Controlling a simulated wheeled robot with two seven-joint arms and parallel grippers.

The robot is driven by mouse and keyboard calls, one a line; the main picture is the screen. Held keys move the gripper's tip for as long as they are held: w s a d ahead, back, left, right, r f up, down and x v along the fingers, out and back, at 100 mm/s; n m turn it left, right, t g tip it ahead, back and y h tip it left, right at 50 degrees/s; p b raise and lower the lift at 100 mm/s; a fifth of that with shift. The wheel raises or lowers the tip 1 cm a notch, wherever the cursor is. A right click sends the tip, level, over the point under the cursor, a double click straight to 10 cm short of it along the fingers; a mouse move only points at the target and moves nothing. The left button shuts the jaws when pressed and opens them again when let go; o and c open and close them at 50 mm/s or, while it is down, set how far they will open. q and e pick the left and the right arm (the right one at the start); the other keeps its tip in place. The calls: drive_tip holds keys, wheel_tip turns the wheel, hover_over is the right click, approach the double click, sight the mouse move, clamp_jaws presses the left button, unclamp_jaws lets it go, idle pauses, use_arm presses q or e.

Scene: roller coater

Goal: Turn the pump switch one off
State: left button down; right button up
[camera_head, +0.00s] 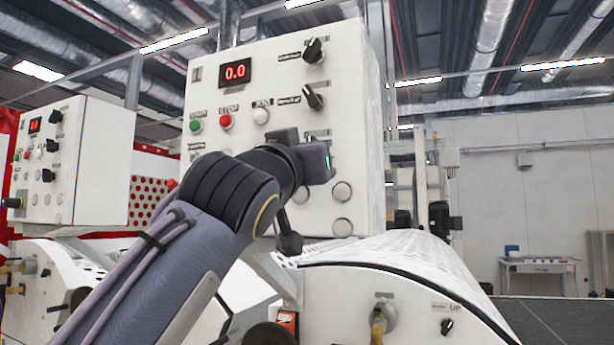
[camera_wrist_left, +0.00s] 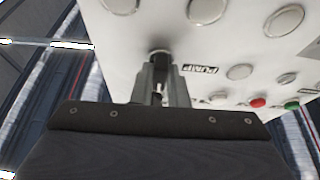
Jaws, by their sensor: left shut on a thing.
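The white control panel (camera_head: 277,85) stands upright ahead of me with a red "0.0" display. My left gripper (camera_head: 318,160) is up against the right side of its face and hides the switch behind it in the head view. In the left wrist view, my left gripper's fingers (camera_wrist_left: 161,82) are shut on the dark pump switch (camera_wrist_left: 159,54), beside the PUMP label (camera_wrist_left: 201,69). Only a little of the switch shows between the fingers, so I cannot tell which way it points. My right gripper is in neither view.
Two black knobs (camera_head: 314,50) sit higher on the panel. A green button (camera_head: 196,125) and a red button (camera_head: 225,121) are to the left. A white roller cover (camera_head: 400,262) lies below. A second panel (camera_head: 85,165) stands at the far left.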

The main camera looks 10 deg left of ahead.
use_arm(q)
drive_tip(key=shift+d+n+y, duration=0.15)
drive_tip(key=shift+n+y, duration=0.85)
drive_tip(key=shift+n, duration=1.05)
drive_tip(key=shift+d+n+y, duration=0.1)
drive_tip(key=shift+n+y, duration=0.9)
drive_tip(key=shift+n, duration=1.05)
drive_tip(key=c, duration=1.4)
unclamp_jaws()
drive_tip(key=shift+c, duration=0.2)
drive_tip(key=shift+b, duration=0.3)
drive_tip(key=b+v, duration=0.4)
drive_tip(key=v, duration=0.4)
drive_tip(key=shift+r+b, duration=0.2)
drive_tip(key=shift+b, duration=0.15)
